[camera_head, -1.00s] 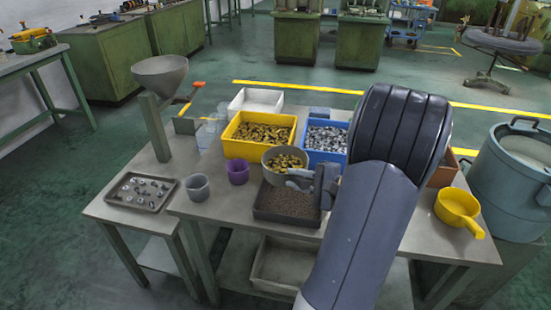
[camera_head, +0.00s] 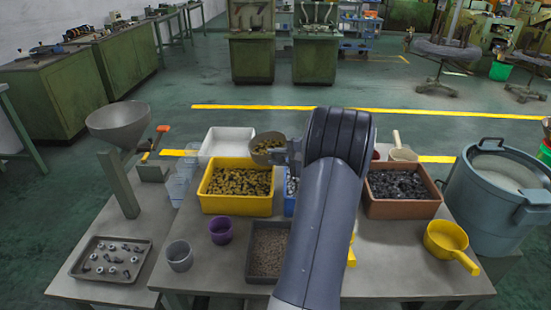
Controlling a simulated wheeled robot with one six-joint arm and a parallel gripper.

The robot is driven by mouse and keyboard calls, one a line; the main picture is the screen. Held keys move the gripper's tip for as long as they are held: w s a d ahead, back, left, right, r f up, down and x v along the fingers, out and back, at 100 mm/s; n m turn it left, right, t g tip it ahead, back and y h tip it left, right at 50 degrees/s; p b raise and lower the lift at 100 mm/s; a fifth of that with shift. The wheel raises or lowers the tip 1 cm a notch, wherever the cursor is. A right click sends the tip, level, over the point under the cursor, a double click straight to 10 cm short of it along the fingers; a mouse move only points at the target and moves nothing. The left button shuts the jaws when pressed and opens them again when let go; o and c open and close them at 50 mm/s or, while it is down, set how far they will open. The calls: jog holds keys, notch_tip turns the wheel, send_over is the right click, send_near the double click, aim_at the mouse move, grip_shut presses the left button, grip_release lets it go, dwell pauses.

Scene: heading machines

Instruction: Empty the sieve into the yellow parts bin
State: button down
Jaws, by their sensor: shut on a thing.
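The sieve (camera_head: 266,146) is a round grey pan with brass-coloured parts in it. My gripper (camera_head: 288,153) is shut on its right side and holds it up, roughly level, over the back right part of the yellow parts bin (camera_head: 235,204). The bin stands on the grey table and holds many brass-coloured parts. My arm hides the middle of the table and most of a blue bin (camera_head: 289,201) to the right of the yellow one.
A white tray (camera_head: 226,135) stands behind the yellow bin. A brown bin of dark parts (camera_head: 402,210) is right of my arm. A tray of brown granules (camera_head: 266,250), a purple cup (camera_head: 220,231) and a grey cup (camera_head: 179,256) are in front. A funnel (camera_head: 118,122) stands left.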

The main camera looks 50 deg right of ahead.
jog(key=shift+w+a+f+n+g+h, duration=0.1)
jog(key=shift+a+f+n+g+h, duration=0.05)
jog(key=shift+a+n+g+h, duration=0.2)
jog(key=g+h+p, duration=0.1)
jog(key=r+n+h+p, duration=0.1)
jog(key=p, duration=0.1)
jog(key=shift+w+a+n+g, duration=0.25)
jog(key=shift+a+g, duration=0.1)
jog(key=shift+a, duration=0.05)
jog(key=shift+w+a+n+g+h+p, duration=0.3)
jog(key=shift+a+n+g+h+p, duration=0.4)
jog(key=shift+p, duration=0.55)
jog(key=shift+w+f+h+b, duration=0.1)
jog(key=shift+f+h+b, duration=0.15)
jog(key=shift+f+b, duration=0.55)
jog(key=shift+w+a+f+n+g+h+p, duration=0.2)
jog(key=shift+w+a+n+g+h, duration=0.1)
jog(key=shift+a+n+g+h, duration=0.4)
jog(key=shift+w+a+f+n+g+h+p, duration=0.1)
jog(key=shift+w+a+f+n+g+h, duration=0.25)
jog(key=shift+h, duration=0.55)
jog(key=shift+w+a+f+n+g+h+p, duration=0.1)
jog(key=shift+w+a+n+g+h+p, duration=0.1)
jog(key=shift+a+n+g+h, duration=0.5)
jog(key=shift+t, duration=0.25)
